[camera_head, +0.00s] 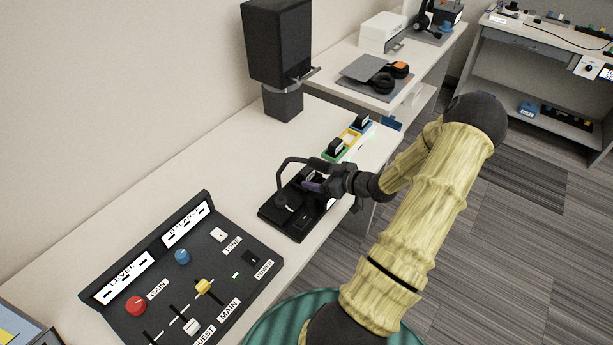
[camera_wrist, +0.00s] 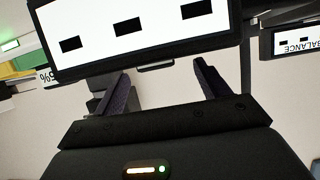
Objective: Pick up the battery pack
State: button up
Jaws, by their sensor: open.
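Two black blocks with white faces, which look like battery packs, stand in a coloured holder at the back of the bench: one in the green part (camera_head: 335,148), one in the blue part (camera_head: 362,122). My gripper (camera_head: 308,184) is in front of and below them in the picture, over a black device (camera_head: 293,222) with a curved arm. In the wrist view my gripper's two fingers (camera_wrist: 160,70) are spread, with no held object visible between them. A white panel with black rectangles (camera_wrist: 150,35) lies close beyond the fingertips; I cannot tell what it belongs to.
A black control console (camera_head: 190,270) with knobs and sliders fills the near bench. A tall black speaker-like box (camera_head: 280,50) stands at the back. Headphones (camera_head: 388,78) lie on the farther table. Bare bench top (camera_head: 190,165) lies along the wall.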

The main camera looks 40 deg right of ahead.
aim_at(310, 172)
jog(key=shift+w+a+f, duration=0.1)
jog(key=shift+w+f, duration=0.1)
jog(key=shift+w, duration=0.2)
jog(key=x, duration=0.5)
jog(key=shift+w+d+p, duration=0.2)
jog(key=shift+w+p, duration=0.05)
jog(key=shift+p, duration=0.05)
jog(key=shift+r, duration=0.1)
jog(key=c, duration=1.1)
notch_tip(310, 172, up, 10)
dwell(0.4)
